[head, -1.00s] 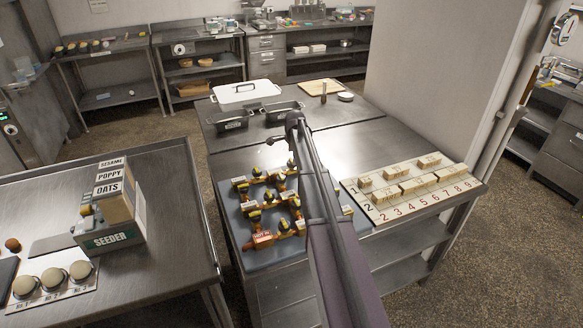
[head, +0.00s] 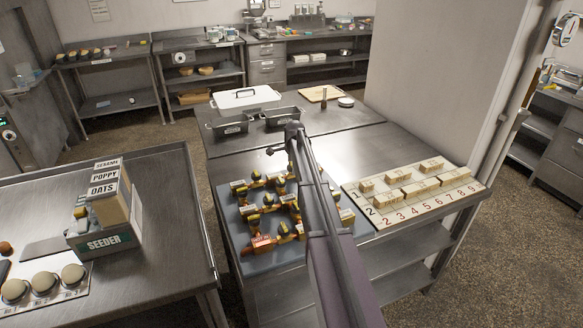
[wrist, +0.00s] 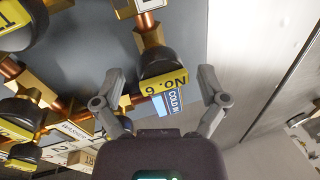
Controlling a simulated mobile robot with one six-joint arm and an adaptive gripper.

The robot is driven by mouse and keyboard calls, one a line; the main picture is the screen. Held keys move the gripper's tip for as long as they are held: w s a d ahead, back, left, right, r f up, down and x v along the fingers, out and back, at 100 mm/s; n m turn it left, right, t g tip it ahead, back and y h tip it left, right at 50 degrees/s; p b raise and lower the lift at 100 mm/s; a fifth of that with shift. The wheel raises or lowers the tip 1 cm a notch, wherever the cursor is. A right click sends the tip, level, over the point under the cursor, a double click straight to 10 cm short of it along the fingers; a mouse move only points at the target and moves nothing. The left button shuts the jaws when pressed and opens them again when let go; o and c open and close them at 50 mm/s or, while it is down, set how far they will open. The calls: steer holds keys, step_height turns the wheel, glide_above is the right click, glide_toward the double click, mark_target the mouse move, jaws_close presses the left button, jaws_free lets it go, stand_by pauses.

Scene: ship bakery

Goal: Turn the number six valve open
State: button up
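The number six valve (wrist: 163,62) has a black round knob and a yellow tag reading "NO. 6", upside down in the wrist view. My gripper (wrist: 163,76) is open, with one finger on each side of this knob. Gaps show between the fingers and the knob; I cannot tell any contact. A "COLD IN" label (wrist: 172,101) shows just below the tag. In the head view the valves stand on a grey board (head: 230,222) with copper-coloured pipes. My arm hides part of that board, and I cannot make out the number six valve or the gripper there.
Other black-knobbed valves (wrist: 20,108) with yellow tags crowd the left of the wrist view. In the head view, a numbered board with wooden blocks (head: 410,210) lies right of the valve board. The metal top between is mostly clear.

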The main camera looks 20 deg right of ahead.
steer(key=c, duration=1)
steer(key=shift+s+n, duration=0.15)
steer(key=shift+n, duration=0.25)
steer(key=n+y, duration=0.1)
steer(key=n, duration=0.7)
steer(key=shift+d+n+g+y, duration=0.15)
steer(key=shift+n+g+y, duration=0.15)
steer(key=shift+y, duration=0.1)
steer(key=n, duration=0.4)
steer(key=shift+n+g+y, duration=0.3)
steer(key=shift+d+n+g, duration=0.1)
steer(key=shift+n+g, duration=0.3)
steer(key=shift+n, duration=1.6)
steer(key=shift+w, duration=0.2)
steer(key=o, duration=1.1)
